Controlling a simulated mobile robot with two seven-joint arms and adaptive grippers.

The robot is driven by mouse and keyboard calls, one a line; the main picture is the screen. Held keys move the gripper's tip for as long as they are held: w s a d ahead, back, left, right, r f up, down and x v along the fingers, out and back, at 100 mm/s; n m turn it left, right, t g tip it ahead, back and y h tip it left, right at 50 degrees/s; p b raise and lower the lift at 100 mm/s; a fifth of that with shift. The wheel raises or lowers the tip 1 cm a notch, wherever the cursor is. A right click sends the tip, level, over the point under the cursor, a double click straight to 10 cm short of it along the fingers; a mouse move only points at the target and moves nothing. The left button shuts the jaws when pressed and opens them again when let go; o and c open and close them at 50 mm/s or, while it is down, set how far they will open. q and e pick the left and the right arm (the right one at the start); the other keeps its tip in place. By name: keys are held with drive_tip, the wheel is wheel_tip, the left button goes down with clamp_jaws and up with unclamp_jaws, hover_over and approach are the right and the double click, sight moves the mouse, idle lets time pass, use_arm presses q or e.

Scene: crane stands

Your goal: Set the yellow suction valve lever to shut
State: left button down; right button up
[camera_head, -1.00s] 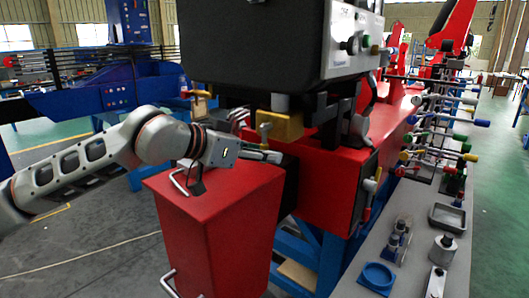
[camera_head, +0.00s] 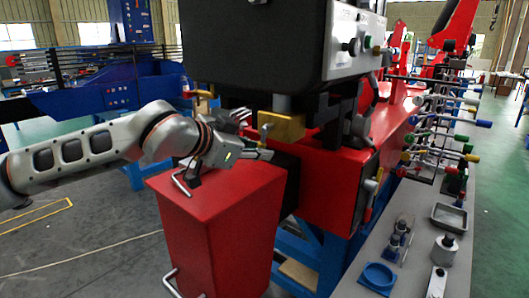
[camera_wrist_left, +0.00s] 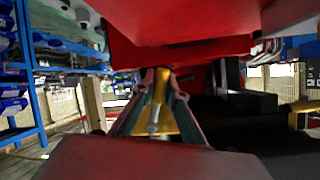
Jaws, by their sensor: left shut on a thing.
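The yellow suction valve lever (camera_wrist_left: 160,88) stands between the fingers in the left wrist view, with a grey part at its near end. In the head view a small yellow piece, apparently the lever (camera_head: 264,133), shows just above the fingers, beside a yellow block (camera_head: 287,127). My left gripper (camera_head: 264,154) reaches in from the left over the red box; its fingers also show in the wrist view (camera_wrist_left: 156,108), shut on the lever. The lever's lower part is hidden by the gripper in the head view. My right gripper is not in view.
A red box with metal handles (camera_head: 215,225) stands below my left gripper. A black and grey control box (camera_head: 270,45) hangs close above. A red machine body (camera_head: 325,185) lies to the right.

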use_arm(q)
drive_tip(key=shift+w+a+r+m+t+y, duration=0.3)
drive_tip(key=shift+a+m+y, duration=0.15)
drive_tip(key=shift+m, duration=0.25)
drive_tip(key=c, duration=2)
unclamp_jaws()
drive_tip(key=shift+d+f, duration=0.1)
